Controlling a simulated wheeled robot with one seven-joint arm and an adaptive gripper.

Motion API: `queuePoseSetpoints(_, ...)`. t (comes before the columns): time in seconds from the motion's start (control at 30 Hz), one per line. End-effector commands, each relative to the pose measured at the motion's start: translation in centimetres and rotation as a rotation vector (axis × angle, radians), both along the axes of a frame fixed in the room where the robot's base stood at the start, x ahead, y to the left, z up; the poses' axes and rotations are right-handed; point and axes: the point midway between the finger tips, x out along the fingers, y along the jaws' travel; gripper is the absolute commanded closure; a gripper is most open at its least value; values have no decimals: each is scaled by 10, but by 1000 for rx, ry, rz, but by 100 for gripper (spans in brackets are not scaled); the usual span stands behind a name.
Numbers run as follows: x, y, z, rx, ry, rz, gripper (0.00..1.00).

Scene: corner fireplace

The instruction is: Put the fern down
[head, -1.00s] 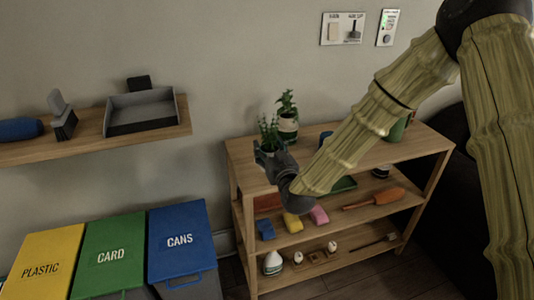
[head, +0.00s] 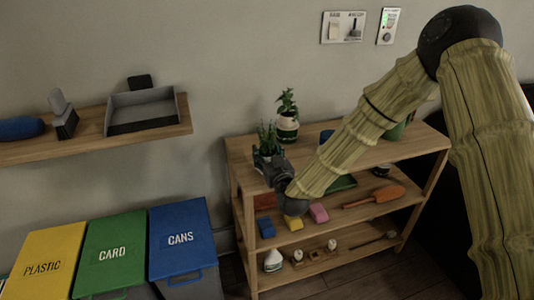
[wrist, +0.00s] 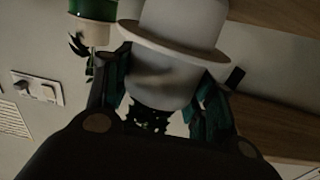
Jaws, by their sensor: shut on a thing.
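The fern (head: 267,136) is a small green plant at the top left corner of the wooden shelf unit (head: 400,152) in the head view. My gripper (head: 268,163) is in front of it and hides most of its pot. In the wrist view my gripper (wrist: 165,95) is shut on the fern's pale pot (wrist: 168,70), with a finger on either side. Dark leaves show around the pot there. I cannot tell whether the pot touches the shelf top.
A second potted plant (head: 287,118) stands close behind the fern. My arm covers part of the shelf top, including a green item (head: 395,131) to the right. Lower shelves hold sponges, a brush and bottles. Bins (head: 180,240) stand to the left.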

Motion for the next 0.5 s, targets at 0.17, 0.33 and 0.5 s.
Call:
queuePoseSetpoints(0.17,0,0,-3,0,0,0,34)
queuePoseSetpoints(0.33,0,0,-3,0,0,0,24)
queuePoseSetpoints(0.5,0,0,-3,0,1,0,24)
